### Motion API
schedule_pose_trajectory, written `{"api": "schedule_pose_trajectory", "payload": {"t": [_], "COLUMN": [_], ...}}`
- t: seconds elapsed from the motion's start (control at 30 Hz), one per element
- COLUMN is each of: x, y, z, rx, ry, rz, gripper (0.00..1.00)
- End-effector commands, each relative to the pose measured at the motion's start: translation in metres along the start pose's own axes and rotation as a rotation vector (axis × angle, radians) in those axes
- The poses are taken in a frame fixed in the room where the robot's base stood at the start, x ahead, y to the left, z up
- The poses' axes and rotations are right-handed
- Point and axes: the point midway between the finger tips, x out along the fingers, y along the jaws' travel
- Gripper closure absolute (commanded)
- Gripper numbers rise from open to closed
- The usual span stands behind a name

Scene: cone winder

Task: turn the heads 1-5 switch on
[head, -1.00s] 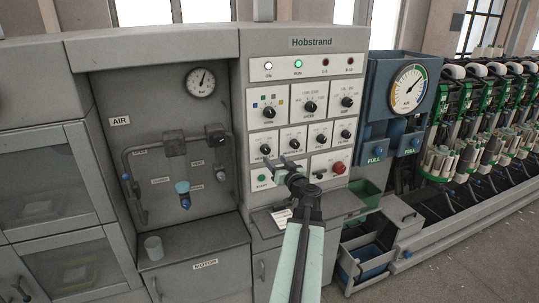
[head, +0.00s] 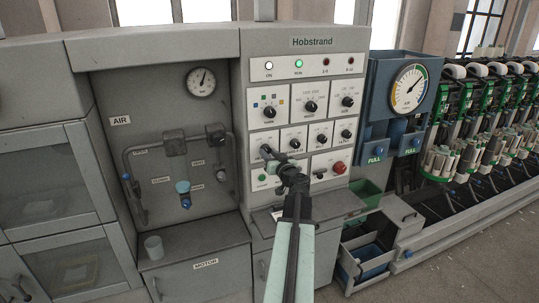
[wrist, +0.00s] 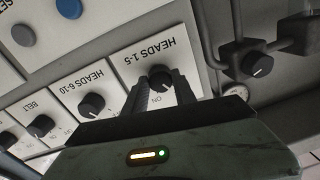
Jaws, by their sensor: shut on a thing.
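The heads 1-5 switch is a black round knob (wrist: 160,77) on a white plate, shown upside down in the wrist view. Its label reads HEADS 1-5, with ON printed on the other side of the knob. My gripper (wrist: 159,93) has its two fingers on either side of this knob and is shut on it. The direction of its pointer is unclear. In the head view my gripper (head: 266,153) reaches the left knob of the panel's third row, and its fingers hide most of that knob.
The heads 6-10 knob (wrist: 92,104) and the belt knob (wrist: 41,126) sit close beside it. The panel's top row has a lit white lamp (head: 269,66), a lit green lamp (head: 298,63) and two dark red lamps. A red button (head: 339,167) is lower right.

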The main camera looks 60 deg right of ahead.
Motion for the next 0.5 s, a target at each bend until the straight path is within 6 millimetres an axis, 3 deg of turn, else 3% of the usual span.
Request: {"api": "schedule_pose_trajectory", "payload": {"t": [0.27,0.5], "x": [-0.0003,-0.0003], "y": [-0.0001,-0.0005], "z": [0.0005,0.0009], "rx": [0.093,0.282], "ry": [0.004,0.013], "rz": [-0.001,-0.002], "gripper": [1.0,1.0]}}
